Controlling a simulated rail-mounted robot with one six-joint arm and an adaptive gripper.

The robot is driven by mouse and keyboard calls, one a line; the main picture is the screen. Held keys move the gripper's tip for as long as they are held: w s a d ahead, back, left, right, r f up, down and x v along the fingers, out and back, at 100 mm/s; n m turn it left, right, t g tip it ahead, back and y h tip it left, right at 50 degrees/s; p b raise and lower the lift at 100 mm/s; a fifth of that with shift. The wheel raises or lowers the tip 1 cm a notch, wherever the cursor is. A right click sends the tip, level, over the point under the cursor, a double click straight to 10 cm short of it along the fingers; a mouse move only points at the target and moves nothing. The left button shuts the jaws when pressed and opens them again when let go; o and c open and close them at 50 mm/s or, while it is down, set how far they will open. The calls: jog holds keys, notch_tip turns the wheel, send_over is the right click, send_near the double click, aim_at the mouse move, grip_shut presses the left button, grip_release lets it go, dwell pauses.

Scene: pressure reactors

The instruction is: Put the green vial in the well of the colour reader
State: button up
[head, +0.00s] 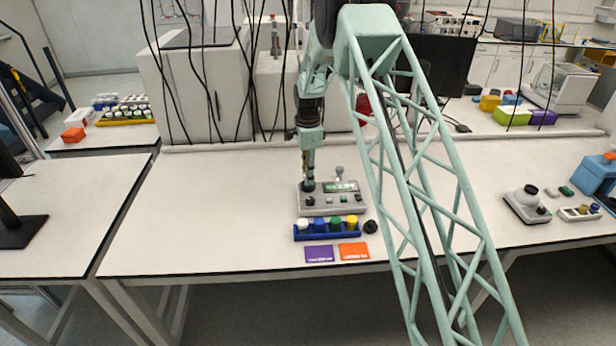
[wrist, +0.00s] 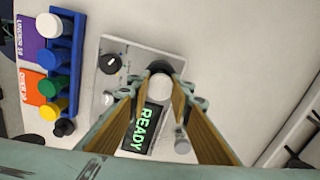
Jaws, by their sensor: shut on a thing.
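The green vial (head: 335,224) stands in the blue rack (head: 297,237), between a blue and a yellow one. It also shows in the wrist view (wrist: 50,86). The colour reader (head: 350,205) is a grey box behind the rack, its display lit READY (wrist: 145,127). My gripper (head: 308,184) points down at the reader's back left part. It is shut on a pale round-topped thing (wrist: 159,87), seen between the fingers in the wrist view. I cannot tell what this is or whether it sits in the well. The well's opening is hidden.
White (head: 302,227), blue (head: 320,226) and yellow (head: 352,222) vials share the rack. A black knob-like piece (head: 370,227) stands at its right end. Purple (head: 319,254) and orange (head: 354,251) cards lie in front. The bench left of the reader is clear.

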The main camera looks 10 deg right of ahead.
jog(key=shift+f, duration=0.3)
dwell(0.5)
jog(key=o, duration=0.9)
jog(key=shift+o, duration=0.8)
jog(key=o, duration=0.3)
jog(key=shift+o, duration=0.2)
jog(key=shift+r+p, duration=0.8)
jog(key=shift+r, duration=2.7)
